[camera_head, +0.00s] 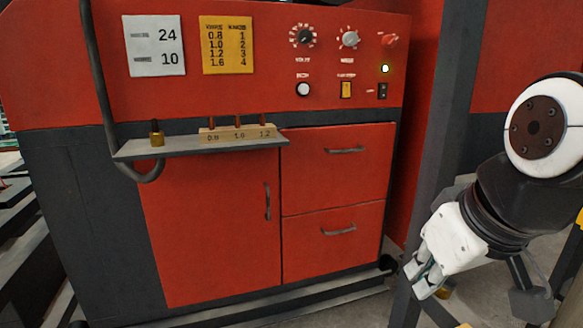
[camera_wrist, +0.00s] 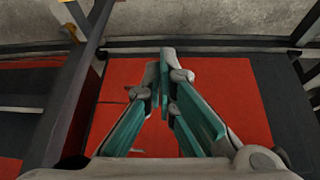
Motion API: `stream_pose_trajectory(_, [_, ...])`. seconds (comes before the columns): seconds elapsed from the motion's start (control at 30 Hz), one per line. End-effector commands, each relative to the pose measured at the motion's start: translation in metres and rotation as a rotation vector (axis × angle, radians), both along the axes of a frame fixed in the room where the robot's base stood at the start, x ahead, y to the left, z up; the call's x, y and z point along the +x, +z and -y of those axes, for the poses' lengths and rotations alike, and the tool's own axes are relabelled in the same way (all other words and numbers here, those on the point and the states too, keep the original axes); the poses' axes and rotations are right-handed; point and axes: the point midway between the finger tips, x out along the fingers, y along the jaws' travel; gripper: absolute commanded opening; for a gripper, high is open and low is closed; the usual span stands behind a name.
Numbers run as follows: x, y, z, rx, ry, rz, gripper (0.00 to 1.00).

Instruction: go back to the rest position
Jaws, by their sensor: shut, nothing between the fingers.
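My gripper (camera_head: 424,276) hangs at the lower right in the head view, to the right of the red machine and apart from it. In the wrist view my gripper (camera_wrist: 165,62) shows its teal-padded fingers meeting at the tips, with nothing between them. Below it in that view lies a red surface (camera_wrist: 228,82) with dark areas at its sides. The red and grey machine (camera_head: 215,220) fills most of the head view, with a door on the left and two drawers on the right, all closed.
A grey shelf (camera_head: 180,149) on the machine's front bears a brass piece (camera_head: 157,135) and a wooden block (camera_head: 240,135) with several small pins. A dark upright post (camera_head: 437,130) stands close to the left of my arm.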

Motion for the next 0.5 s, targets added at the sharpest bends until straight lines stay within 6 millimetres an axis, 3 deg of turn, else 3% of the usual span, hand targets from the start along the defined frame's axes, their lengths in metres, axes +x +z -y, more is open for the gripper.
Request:
stream_pose_trajectory(0.1, [-0.054, -0.02, 0.007, 0.014, -0.082, -0.123, 0.0])
stream_pose_trajectory(0.37, [-0.151, -0.054, 0.02, 0.013, -0.253, -0.348, 0.0])
stream_pose_trajectory(0.5, [-0.147, -0.025, 0.02, 0.016, -0.248, -0.31, 0.0])
